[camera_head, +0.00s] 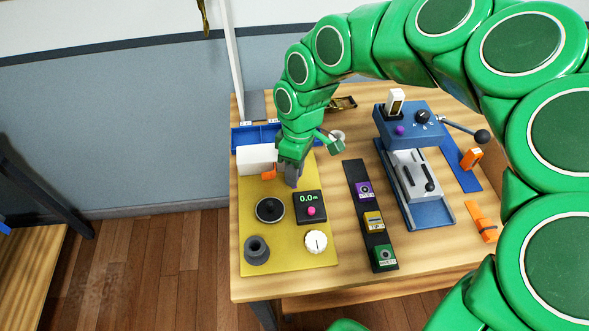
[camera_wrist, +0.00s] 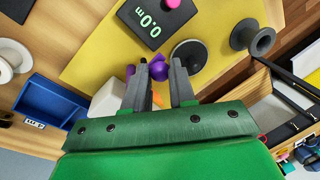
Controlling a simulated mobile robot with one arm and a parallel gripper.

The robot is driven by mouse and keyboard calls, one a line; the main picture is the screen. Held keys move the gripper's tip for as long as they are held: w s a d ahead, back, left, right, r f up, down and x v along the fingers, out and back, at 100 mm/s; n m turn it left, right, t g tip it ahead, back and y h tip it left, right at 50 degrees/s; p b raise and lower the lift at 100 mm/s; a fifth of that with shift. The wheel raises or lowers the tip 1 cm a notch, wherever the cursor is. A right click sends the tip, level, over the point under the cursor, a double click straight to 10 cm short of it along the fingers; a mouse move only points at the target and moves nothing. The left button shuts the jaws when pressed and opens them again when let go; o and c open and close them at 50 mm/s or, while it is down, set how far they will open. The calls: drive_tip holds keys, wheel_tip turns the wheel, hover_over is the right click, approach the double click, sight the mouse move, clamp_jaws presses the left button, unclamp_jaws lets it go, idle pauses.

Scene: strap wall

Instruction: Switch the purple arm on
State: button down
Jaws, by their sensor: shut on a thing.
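A white box (camera_head: 257,159) stands at the back left of the yellow panel, with an orange arm (camera_head: 268,172) at its side. My gripper (camera_head: 292,181) points down just right of this box, and its fingers hide what is between them in the head view. In the wrist view, the purple arm (camera_wrist: 160,67) shows as rounded purple parts at my fingertips (camera_wrist: 166,72). My gripper is shut on it, with a gap between the fingers. The orange arm (camera_wrist: 158,98) shows behind the fingers. How far the purple arm is tilted cannot be told.
A display reading 0.0 (camera_head: 309,206) with a pink button, a black disc (camera_head: 270,209), a white dial (camera_head: 316,241) and a dark spool (camera_head: 257,250) stand close in front. A blue tray (camera_head: 250,135) lies behind. A blue machine (camera_head: 410,125) with a purple knob stands right.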

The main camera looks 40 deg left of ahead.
drive_tip(key=shift+s+a+m+y, duration=0.15)
drive_tip(key=shift+s+a+m, duration=0.1)
drive_tip(key=shift+m, duration=0.45)
drive_tip(key=shift+s+a+m+y, duration=0.15)
drive_tip(key=shift+a+m, duration=0.05)
drive_tip(key=shift+m, duration=0.5)
drive_tip(key=c, duration=0.9)
unclamp_jaws()
drive_tip(key=shift+c, duration=0.2)
drive_tip(key=shift+r, duration=0.1)
wheel_tip(320, 180, up, 8)
drive_tip(key=w, duration=0.1)
drive_tip(key=shift+w+f, duration=0.25)
